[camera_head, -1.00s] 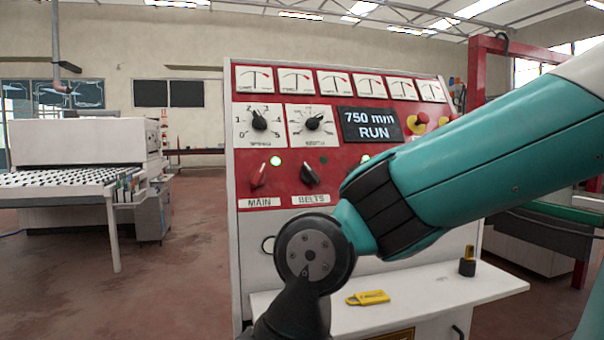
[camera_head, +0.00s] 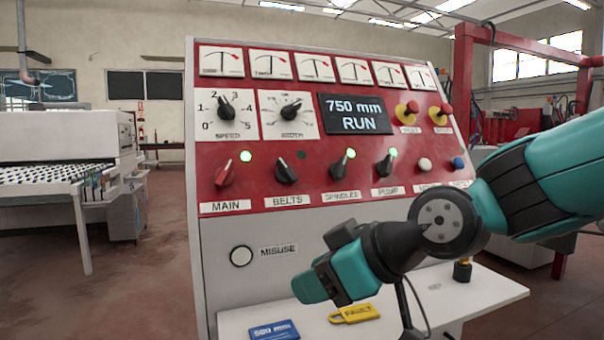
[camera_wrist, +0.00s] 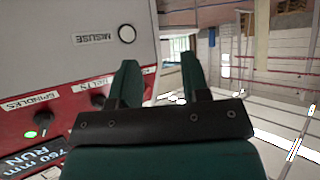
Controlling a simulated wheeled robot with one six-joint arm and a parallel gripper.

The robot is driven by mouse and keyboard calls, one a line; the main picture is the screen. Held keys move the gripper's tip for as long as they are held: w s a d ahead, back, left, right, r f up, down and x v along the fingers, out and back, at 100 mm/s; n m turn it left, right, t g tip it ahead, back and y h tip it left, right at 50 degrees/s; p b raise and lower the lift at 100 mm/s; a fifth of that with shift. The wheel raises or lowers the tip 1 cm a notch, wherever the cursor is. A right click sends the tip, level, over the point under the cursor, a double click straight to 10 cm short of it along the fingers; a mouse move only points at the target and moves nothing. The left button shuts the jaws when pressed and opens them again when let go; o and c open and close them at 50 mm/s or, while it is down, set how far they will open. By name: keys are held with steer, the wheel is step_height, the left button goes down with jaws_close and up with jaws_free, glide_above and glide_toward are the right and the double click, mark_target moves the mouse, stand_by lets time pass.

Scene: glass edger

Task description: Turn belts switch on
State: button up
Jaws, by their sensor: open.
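The belts switch (camera_head: 286,170) is a black rotary knob above the BELTS label on the red control panel (camera_head: 240,152). The small lamp above it is dark, while the main, spindles and pump lamps glow green. My gripper (camera_head: 310,284) is in front of the panel's lower white part, below the switch and apart from it. In the wrist view my gripper (camera_wrist: 160,82) shows two teal fingers spread apart with nothing between them. There the belts switch (camera_wrist: 98,100) lies left of the fingers, partly hidden near the left one.
The red main switch (camera_head: 224,173) is left of the belts switch, the spindles switch (camera_head: 343,165) right. A roller table (camera_head: 40,174) stands at the left.

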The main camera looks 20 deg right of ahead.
mark_target(290, 171)
steer(key=w+d+r+t+h, duration=0.2)
steer(key=w+d+r+t, duration=0.6)
steer(key=d+r+t, duration=0.15)
steer(key=shift+g, duration=0.45)
steer(key=p+x, duration=0.2)
steer(key=x, duration=0.3)
steer(key=p+x, duration=0.2)
steer(key=x, duration=0.3)
steer(key=a+r+p+x, duration=0.1)
steer(key=p+x, duration=0.1)
steer(key=x, duration=0.3)
steer(key=shift+w, duration=0.15)
steer(key=shift+w+a+f, duration=0.15)
steer(key=shift+w+a, duration=0.05)
steer(key=shift+w, duration=0.45)
jaws_close()
